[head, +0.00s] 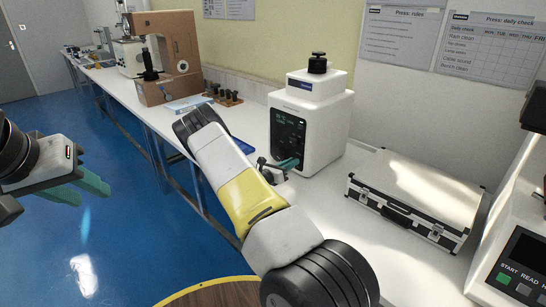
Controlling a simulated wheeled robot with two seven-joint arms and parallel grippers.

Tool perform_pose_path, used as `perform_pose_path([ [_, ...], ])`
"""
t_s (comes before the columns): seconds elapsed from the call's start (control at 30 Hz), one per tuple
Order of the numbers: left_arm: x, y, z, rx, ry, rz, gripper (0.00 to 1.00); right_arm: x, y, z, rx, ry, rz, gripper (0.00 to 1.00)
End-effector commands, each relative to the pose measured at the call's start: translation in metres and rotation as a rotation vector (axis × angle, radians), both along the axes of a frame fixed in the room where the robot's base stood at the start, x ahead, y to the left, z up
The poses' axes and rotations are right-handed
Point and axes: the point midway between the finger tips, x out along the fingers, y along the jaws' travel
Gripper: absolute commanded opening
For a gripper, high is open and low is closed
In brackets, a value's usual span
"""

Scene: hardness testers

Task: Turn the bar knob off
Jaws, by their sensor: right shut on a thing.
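The white hardness tester (327,115) stands on the bench at centre, with a dark front panel (289,128) and a black knob on top (317,63). My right gripper (294,163) has its teal fingers at the lower part of this panel, shut on what seems to be the bar knob. The fingers hide the knob, so its angle cannot be read. My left gripper (88,187) is at the far left over the blue floor, with its teal fingers apart and nothing between them.
Another machine with START and READ buttons (515,270) stands at the right edge. A brown tester (178,50) and small dark weights (228,97) are further back. A round wooden top (215,295) is at the bottom.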

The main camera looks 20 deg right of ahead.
Motion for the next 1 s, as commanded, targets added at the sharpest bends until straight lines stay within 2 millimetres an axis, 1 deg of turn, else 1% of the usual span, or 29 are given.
perform_pose_path([
  [1.0, 0.0000, 0.0000, 0.0000, 0.000, 0.000, 0.000, 0.36, 0.0074, 0.0040, -0.0068, -0.368, 0.887, 0.003, 0.00],
])
